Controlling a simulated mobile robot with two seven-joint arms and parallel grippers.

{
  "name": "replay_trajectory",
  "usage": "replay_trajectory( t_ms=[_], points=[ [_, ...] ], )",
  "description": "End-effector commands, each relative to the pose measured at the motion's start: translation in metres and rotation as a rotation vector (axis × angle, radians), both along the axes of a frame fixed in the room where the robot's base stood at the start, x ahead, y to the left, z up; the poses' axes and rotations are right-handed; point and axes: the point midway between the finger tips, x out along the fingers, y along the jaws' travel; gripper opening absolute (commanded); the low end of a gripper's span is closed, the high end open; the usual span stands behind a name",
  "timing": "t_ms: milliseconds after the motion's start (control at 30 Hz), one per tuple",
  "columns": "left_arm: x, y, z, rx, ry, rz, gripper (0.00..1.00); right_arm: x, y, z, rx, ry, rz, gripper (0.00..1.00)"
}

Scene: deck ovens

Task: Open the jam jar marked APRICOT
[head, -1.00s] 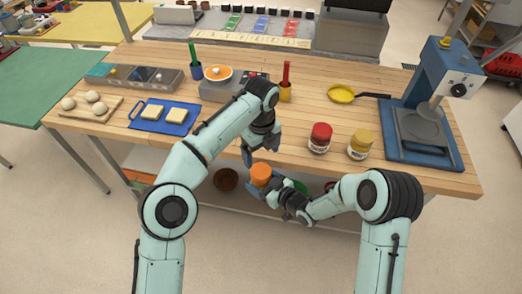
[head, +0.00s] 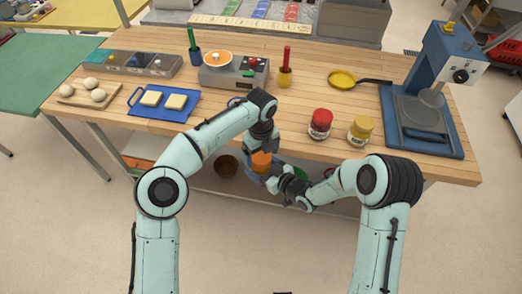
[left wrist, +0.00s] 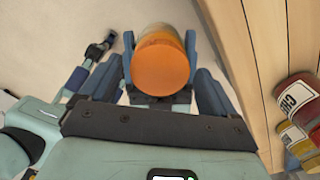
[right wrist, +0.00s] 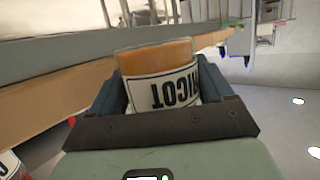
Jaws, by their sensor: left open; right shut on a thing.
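The apricot jar, with an orange lid (head: 261,161), is held in front of the table's near edge. My right gripper (head: 274,177) is shut on its body. In the right wrist view the jar's white label (right wrist: 165,92) shows upside down, reading "...RICOT". My left gripper (head: 262,148) is open just above the lid. In the left wrist view the round lid (left wrist: 162,70) sits between my left fingers, with gaps on both sides. I cannot tell how far the fingertips reach down beside it.
A red-lidded jar (head: 320,122) and a yellow-lidded jar (head: 361,129) stand near the table's front edge. A blue press (head: 420,105) stands at the right, a frying pan (head: 343,79) behind the jars. A blue board (head: 165,107) with bread lies at the left.

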Motion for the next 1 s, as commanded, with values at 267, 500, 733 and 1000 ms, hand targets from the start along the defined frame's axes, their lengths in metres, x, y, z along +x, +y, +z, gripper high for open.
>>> replay_trajectory(
  t_ms=[267, 500, 733, 1000],
  points=[
    [0.0001, 0.0000, 0.0004, 0.000, 0.000, 0.000, 0.33, 0.0007, 0.0005, 0.0016, 0.002, -0.004, 0.000, 0.00],
    [0.0000, 0.0001, 0.0011, 0.002, -0.001, 0.100, 0.33, 0.0007, 0.0004, 0.0015, 0.002, -0.004, 0.000, 0.00],
    [0.0001, -0.0005, 0.0023, 0.003, -0.003, 0.606, 0.33, 0.0006, 0.0004, 0.0016, 0.002, -0.004, 0.000, 0.00],
    [0.0001, -0.0004, 0.0018, 0.003, 0.001, 1.020, 0.33, 0.0006, 0.0005, 0.0014, 0.002, -0.004, 0.000, 0.00]
  ],
)
